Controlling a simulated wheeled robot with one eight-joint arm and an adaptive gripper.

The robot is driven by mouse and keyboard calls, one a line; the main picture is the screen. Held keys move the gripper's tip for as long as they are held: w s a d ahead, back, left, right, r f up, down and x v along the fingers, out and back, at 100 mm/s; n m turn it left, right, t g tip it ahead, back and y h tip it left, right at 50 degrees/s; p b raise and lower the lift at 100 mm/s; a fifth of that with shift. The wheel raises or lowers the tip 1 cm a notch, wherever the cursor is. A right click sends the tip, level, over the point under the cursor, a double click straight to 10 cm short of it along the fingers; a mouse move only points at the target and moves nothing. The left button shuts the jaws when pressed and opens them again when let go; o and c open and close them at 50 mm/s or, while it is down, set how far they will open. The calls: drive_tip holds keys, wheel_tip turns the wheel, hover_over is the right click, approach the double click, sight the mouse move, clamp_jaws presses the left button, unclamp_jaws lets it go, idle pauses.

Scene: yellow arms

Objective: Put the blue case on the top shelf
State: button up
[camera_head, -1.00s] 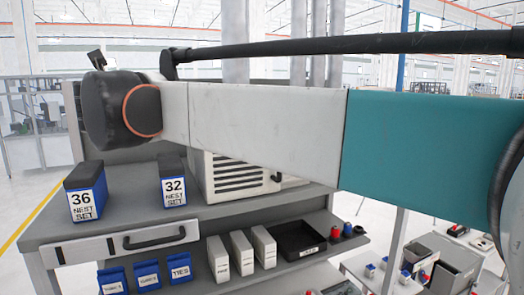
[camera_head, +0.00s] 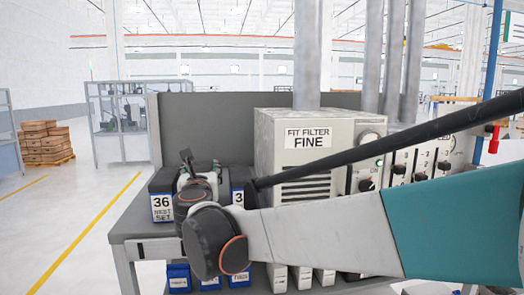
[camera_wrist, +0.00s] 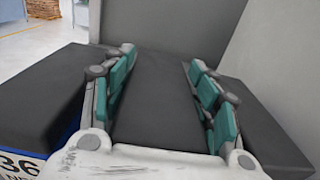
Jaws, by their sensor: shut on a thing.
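My gripper (camera_wrist: 160,60) is shut on a dark-topped case (camera_wrist: 155,105), with teal finger pads along both of its sides. I take this for the blue case; its blue front is hidden. It sits in the gap between case 36 (camera_wrist: 40,95) on the left and another dark-topped case (camera_wrist: 265,125) on the right. In the head view, my gripper (camera_head: 198,175) is over the top shelf (camera_head: 130,226), between case 36 (camera_head: 163,208) and the partly hidden case on the right (camera_head: 238,197). My arm hides the held case's underside, so I cannot tell whether it rests on the shelf.
A grey back panel (camera_head: 215,120) rises behind the cases. A filter machine labelled FIT FILTER FINE (camera_head: 308,140) stands to the right. Blue bins (camera_head: 179,278) and white boxes (camera_head: 302,278) are on the level below. Open floor lies to the left.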

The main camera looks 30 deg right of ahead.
drive_tip(key=shift+w+d+f, duration=0.25)
drive_tip(key=shift+d+f, duration=0.15)
drive_tip(key=shift+f, duration=0.15)
drive_tip(key=shift+s, duration=0.1)
drive_tip(key=shift+s, duration=0.15)
drive_tip(key=shift+f, duration=0.1)
drive_tip(key=o, duration=1.4)
drive_tip(key=shift+o, duration=0.2)
